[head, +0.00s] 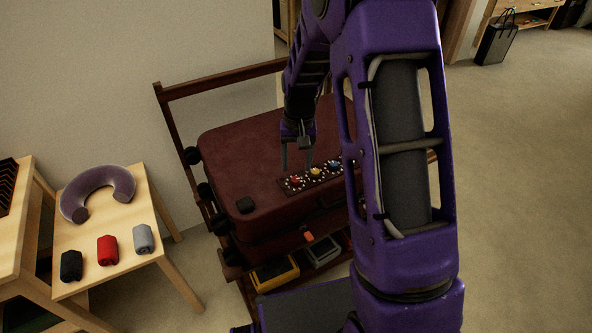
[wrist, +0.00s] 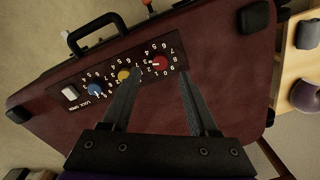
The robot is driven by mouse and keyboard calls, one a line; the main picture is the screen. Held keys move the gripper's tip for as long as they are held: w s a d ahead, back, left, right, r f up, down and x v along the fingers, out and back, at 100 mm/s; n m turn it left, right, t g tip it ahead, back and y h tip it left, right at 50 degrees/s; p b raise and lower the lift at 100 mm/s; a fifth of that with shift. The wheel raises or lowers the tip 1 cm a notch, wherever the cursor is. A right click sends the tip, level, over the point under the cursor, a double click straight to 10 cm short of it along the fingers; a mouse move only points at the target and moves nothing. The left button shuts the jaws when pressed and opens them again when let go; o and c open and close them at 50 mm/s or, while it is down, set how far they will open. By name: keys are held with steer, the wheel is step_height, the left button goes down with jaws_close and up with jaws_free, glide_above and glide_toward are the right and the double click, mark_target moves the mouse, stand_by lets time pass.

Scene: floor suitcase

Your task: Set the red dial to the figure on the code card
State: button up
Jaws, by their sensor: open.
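The red dial (head: 296,181) sits at the left end of a dial strip on the dark red suitcase (head: 245,145). In the wrist view the red dial (wrist: 159,63) has white figures around it, too small to read its setting surely. A yellow dial (wrist: 123,75) and a blue dial (wrist: 95,90) share the strip. My gripper (head: 297,168) is open and empty, pointing down over the red dial. In the wrist view my gripper (wrist: 160,76) has its fingertips on either side of the red dial; I cannot tell their height above it. I cannot make out a code card.
The suitcase lies on a dark wooden rack (head: 172,112). A light wooden table (head: 98,228) at left holds a neck pillow (head: 97,187) and several small rolls. A yellow tray (head: 275,274) is below the suitcase. Open floor lies at right.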

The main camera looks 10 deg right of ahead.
mark_target(298, 179)
step_height(298, 179, up, 13)
steer(key=p, duration=0.1)
steer(key=shift+d+p, duration=0.2)
steer(key=shift+p, duration=0.1)
